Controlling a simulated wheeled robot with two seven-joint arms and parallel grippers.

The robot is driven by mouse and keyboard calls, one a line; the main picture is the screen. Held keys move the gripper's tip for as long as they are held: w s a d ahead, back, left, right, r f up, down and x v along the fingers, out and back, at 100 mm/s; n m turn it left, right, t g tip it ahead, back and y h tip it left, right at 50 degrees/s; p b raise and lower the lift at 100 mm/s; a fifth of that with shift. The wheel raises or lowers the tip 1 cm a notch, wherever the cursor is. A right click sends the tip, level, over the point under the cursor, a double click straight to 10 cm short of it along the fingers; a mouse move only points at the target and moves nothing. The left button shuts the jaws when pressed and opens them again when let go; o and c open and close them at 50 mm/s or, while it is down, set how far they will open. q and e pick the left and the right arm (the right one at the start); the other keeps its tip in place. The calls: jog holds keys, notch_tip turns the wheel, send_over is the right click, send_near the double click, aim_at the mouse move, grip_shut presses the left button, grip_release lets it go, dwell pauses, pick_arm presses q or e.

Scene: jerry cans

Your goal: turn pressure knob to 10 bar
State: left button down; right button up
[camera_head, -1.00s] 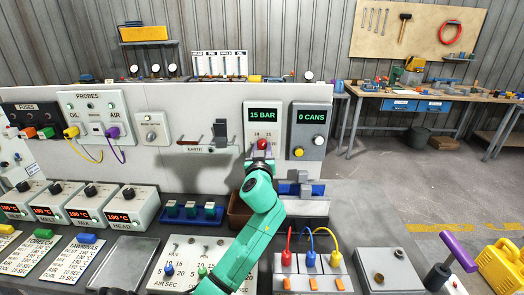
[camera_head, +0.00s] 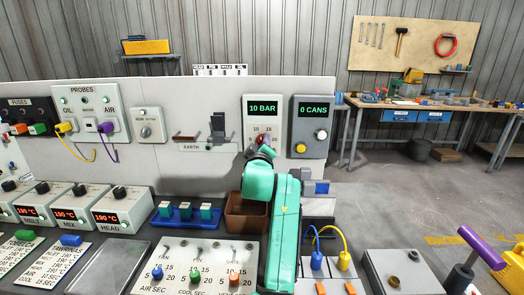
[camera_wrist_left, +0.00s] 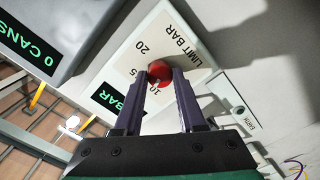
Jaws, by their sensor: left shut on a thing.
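The red pressure knob (camera_head: 262,138) sits on a pale panel, under a display (camera_head: 263,107) that reads 10 BAR. The panel carries the numbers 10 and 15 just above the knob. My left gripper (camera_head: 261,147) reaches up to the panel from below and hides part of the knob. In the left wrist view, the two dark fingers (camera_wrist_left: 160,84) are shut on the red knob (camera_wrist_left: 160,70), one on each side. The panel's LIMIT BAR label and the number 20 show there. My right gripper is not in view.
A grey box (camera_head: 310,124) reading 0 CANS, with yellow and white buttons, stands right beside the pressure panel. A brown bin (camera_head: 237,223) and a blue tray (camera_head: 166,219) lie below left. Cables (camera_head: 333,237) and a purple-handled lever (camera_head: 482,247) are at lower right.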

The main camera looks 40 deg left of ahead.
pick_arm(q)
jog(key=shift+f+n+b, duration=0.1)
jog(key=shift+n+b, duration=0.2)
jog(key=shift+n, duration=0.9)
jog(key=c, duration=0.5)
grip_release()
